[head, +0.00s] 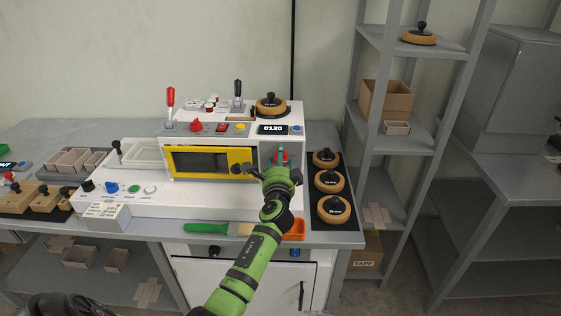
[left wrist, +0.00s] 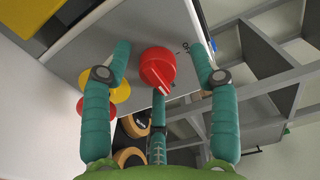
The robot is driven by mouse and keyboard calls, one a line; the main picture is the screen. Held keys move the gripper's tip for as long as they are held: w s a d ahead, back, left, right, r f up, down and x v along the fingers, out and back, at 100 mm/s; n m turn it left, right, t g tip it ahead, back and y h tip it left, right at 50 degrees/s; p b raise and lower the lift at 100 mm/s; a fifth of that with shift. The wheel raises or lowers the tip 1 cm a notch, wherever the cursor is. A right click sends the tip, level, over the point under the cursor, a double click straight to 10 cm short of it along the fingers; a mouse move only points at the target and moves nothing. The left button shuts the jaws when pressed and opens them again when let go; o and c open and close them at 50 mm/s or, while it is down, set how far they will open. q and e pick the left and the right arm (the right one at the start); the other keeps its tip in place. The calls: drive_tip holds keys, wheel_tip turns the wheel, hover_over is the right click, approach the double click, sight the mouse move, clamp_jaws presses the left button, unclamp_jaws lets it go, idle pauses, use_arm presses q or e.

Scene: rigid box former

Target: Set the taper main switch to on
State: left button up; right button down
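The taper main switch is a red rotary knob (left wrist: 157,68) with a raised pointer bar, on a grey panel in the left wrist view. Its bar points down and slightly right there. A small dark mark (left wrist: 186,47) is printed beside it. My left gripper (left wrist: 160,60) has its teal fingers open, one on each side of the knob, with a third finger below; contact cannot be told. In the head view the left gripper (head: 280,158) is at the right part of the white machine's front (head: 220,195) and mostly hides the switch.
The machine has a yellow-framed window (head: 208,161) left of the gripper. A dark mat (head: 319,221) with several tape rolls lies at right. An orange tray (head: 295,230) and a green-handled tool (head: 205,228) lie in front. A grey shelf rack (head: 395,143) stands further right.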

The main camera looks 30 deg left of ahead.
use_arm(q)
drive_tip(key=shift+s+d+f, duration=0.1)
drive_tip(key=shift+d, duration=0.05)
drive_tip(key=v, duration=1.1)
drive_tip(key=shift+s, duration=0.4)
